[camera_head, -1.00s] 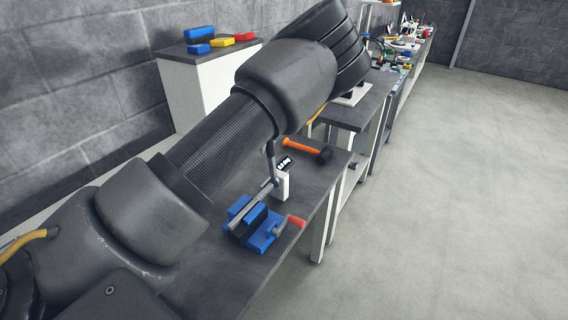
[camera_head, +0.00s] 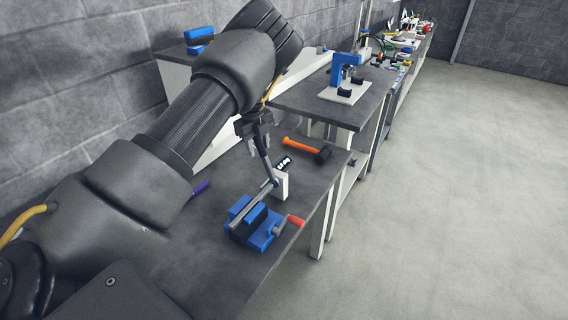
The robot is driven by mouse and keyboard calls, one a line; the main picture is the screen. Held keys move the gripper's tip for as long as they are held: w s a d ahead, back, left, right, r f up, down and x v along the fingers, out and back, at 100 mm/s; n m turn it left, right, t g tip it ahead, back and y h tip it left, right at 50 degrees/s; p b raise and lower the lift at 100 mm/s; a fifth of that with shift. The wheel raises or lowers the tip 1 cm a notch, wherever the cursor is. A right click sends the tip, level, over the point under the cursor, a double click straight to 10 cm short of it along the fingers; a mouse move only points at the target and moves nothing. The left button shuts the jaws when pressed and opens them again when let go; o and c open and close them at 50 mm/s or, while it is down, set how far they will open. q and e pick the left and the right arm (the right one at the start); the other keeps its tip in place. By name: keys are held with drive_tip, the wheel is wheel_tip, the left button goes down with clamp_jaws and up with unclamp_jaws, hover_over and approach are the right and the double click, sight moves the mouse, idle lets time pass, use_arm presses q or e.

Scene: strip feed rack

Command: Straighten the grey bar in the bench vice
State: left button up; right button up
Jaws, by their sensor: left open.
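The blue bench vice (camera_head: 262,232) with a red-ended handle stands on the near dark bench. The grey bar (camera_head: 248,208) lies slanted in its jaws. Beyond the vice the bar bends sharply, and its far part rises steeply, leaning a little left. My left gripper (camera_head: 259,143) is open, pointing down at the upper end of the bar. Its fingers appear to be on either side of that end; whether they touch it I cannot tell. My right gripper is not in view.
A white block (camera_head: 281,187) with a black-and-white top stands close beside the bend. An orange-handled hammer (camera_head: 303,147) lies behind it. A purple-handled tool (camera_head: 199,188) lies left of the vice. A blue press (camera_head: 346,72) stands on the farther bench. Open floor is at right.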

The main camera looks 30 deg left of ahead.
use_arm(q)
drive_tip(key=shift+r, duration=0.1)
drive_tip(key=shift+a+r+p, duration=0.1)
drive_tip(key=shift+r+p, duration=0.4)
drive_tip(key=r+p, duration=0.2)
drive_tip(key=r, duration=0.1)
drive_tip(key=r+p, duration=0.1)
drive_tip(key=r, duration=0.1)
drive_tip(key=shift+s+p, duration=0.3)
drive_tip(key=shift+s, duration=0.05)
drive_tip(key=shift+f, duration=0.1)
